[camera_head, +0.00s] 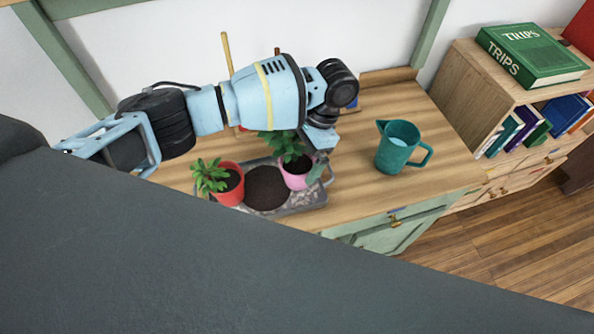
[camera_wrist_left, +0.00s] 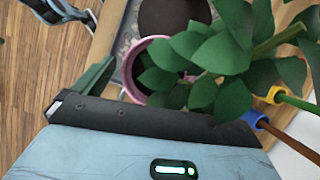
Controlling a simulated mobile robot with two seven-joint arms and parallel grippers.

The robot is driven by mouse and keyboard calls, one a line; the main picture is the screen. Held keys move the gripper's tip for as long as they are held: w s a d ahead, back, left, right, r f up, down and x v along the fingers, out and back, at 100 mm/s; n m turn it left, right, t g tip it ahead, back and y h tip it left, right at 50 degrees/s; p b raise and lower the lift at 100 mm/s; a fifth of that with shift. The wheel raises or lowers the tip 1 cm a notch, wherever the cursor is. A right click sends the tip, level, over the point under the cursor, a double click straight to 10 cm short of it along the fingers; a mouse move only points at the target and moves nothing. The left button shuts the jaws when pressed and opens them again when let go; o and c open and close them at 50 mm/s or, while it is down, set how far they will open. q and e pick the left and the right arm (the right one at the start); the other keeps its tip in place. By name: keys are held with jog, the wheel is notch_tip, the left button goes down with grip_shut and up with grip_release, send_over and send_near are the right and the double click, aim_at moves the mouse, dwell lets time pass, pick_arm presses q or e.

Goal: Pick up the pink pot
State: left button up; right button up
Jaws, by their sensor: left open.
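The pink pot (camera_head: 296,180) holds a leafy green plant and stands at the right part of a grey tray (camera_head: 308,204) on the wooden counter. My left gripper (camera_head: 317,160) is open, low at the pot's right side, with a finger close to the rim. In the left wrist view the pot's pink rim (camera_wrist_left: 131,76) shows partly under large leaves. One dark finger (camera_wrist_left: 97,76) is left of the rim. The other finger is hidden, and I cannot tell whether the fingers touch the pot.
A red pot (camera_head: 231,191) with a plant and a dark soil patch (camera_head: 266,187) share the tray. A teal pitcher (camera_head: 398,146) stands to the right on clear counter. Tool handles (camera_head: 227,52) rise behind my arm. A bookshelf (camera_head: 480,100) is at the far right.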

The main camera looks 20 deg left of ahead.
pick_arm(q)
jog(key=shift+x, duration=0.8)
jog(key=shift+c, duration=0.4)
jog(key=c, duration=1.5)
